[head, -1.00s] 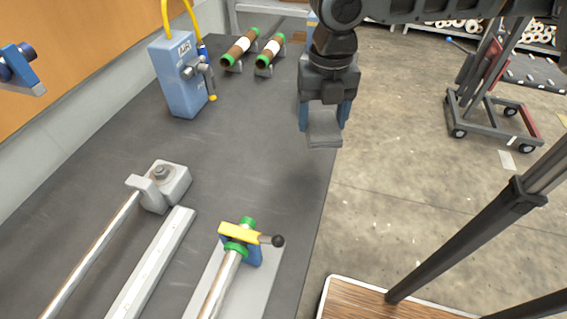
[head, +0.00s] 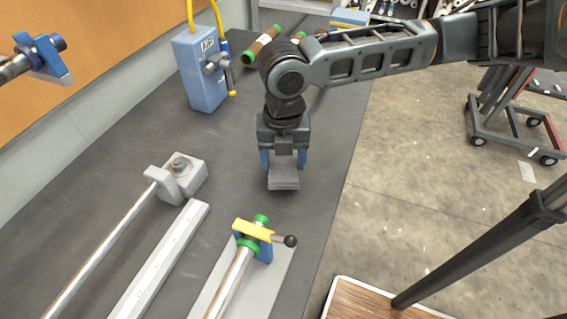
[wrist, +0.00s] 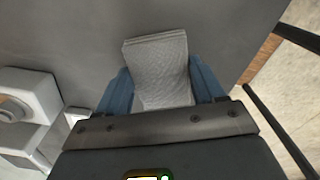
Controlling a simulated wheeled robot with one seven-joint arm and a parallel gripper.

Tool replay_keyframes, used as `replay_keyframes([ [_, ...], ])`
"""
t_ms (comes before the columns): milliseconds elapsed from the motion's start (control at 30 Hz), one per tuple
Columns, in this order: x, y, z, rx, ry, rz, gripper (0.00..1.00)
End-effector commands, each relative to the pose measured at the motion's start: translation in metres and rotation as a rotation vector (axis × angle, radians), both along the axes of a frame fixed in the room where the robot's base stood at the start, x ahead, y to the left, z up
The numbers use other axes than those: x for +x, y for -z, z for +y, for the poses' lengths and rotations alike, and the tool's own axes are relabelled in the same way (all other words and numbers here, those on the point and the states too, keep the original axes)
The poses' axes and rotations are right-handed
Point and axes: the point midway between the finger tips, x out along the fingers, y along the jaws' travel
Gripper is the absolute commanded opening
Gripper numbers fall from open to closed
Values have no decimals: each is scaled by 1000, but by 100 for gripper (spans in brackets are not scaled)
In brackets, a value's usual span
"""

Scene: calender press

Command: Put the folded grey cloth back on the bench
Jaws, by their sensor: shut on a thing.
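The folded grey cloth (head: 284,183) is between the blue fingers of my gripper (head: 284,168), which is shut on it. The cloth hangs below the fingertips, over the dark grey bench top (head: 240,140). In the wrist view the cloth (wrist: 158,65) shows a woven texture and spans the space between the fingers (wrist: 162,85), with the grey bench (wrist: 70,35) behind it. I cannot tell whether the cloth touches the bench.
A roller end with a yellow clamp (head: 252,230) and black knob stands in front of my gripper. A grey bearing block (head: 183,172) with a rod is at left. A blue box (head: 201,70) and green-ended rolls (head: 262,46) are behind. The bench's right edge drops to concrete floor.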

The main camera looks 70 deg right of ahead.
Motion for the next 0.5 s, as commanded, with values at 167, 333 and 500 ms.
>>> replay_keyframes([
  [167,0,21,0,0,1,-1,44],
  [333,0,22,0,0,0,-1,44],
  [500,0,24,0,1,0,0,44],
])
